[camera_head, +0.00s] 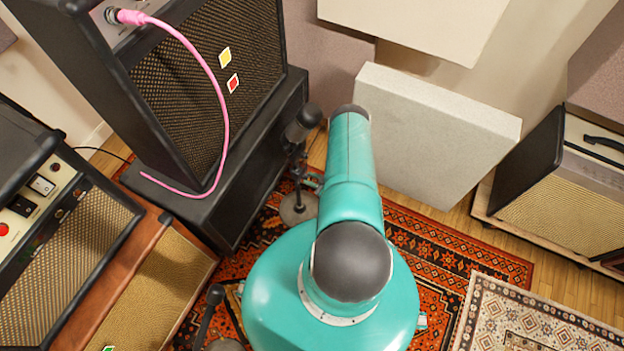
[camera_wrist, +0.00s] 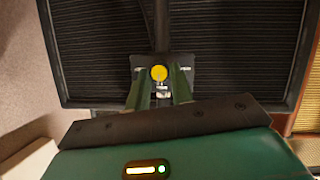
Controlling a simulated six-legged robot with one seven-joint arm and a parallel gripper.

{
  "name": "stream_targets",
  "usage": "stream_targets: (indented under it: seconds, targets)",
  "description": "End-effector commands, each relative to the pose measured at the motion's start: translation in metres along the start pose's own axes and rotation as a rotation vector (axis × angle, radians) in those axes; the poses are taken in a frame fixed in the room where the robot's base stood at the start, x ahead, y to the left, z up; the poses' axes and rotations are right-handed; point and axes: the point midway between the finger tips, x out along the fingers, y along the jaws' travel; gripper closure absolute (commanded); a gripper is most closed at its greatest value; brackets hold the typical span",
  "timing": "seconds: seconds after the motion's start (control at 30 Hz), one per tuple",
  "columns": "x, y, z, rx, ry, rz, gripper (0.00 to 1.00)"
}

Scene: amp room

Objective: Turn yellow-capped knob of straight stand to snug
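In the wrist view the yellow-capped knob (camera_wrist: 159,73) faces me, a round yellow disc in front of a dark block. My gripper (camera_wrist: 159,76) has its two green fingers on either side of the knob. The fingers look apart, with a narrow gap by the cap; contact is not clear. In the head view a dark microphone stand (camera_head: 297,170) with a round base stands upright left of my arm. Its knob cannot be made out there, and my gripper is mostly hidden behind my arm.
A tall speaker cabinet (camera_head: 205,75) with a pink cable (camera_head: 222,110) stands close behind and left of the stand. A pale panel (camera_head: 430,135) is to the right. Another microphone (camera_head: 208,315) is at the lower left. The patterned rug (camera_head: 440,250) is clear at right.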

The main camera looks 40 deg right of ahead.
Motion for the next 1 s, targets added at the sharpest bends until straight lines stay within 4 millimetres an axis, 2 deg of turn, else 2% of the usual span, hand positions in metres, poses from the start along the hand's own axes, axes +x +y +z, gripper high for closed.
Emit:
stream_targets:
  seconds: [0.33, 0.6, 0.63, 0.73, 1.0]
  targets:
    - [0.0001, -0.0015, 0.0002, -0.113, 0.003, 0.048, 1.00]
    - [0.0001, -0.0014, 0.0002, -0.123, 0.003, 0.052, 1.00]
    - [0.0001, -0.0013, 0.0002, -0.123, 0.003, 0.052, 0.75]
    - [0.0001, -0.0013, 0.0002, -0.122, 0.003, 0.052, 0.56]
    - [-0.0003, -0.0014, 0.0002, -0.122, 0.003, 0.051, 0.55]
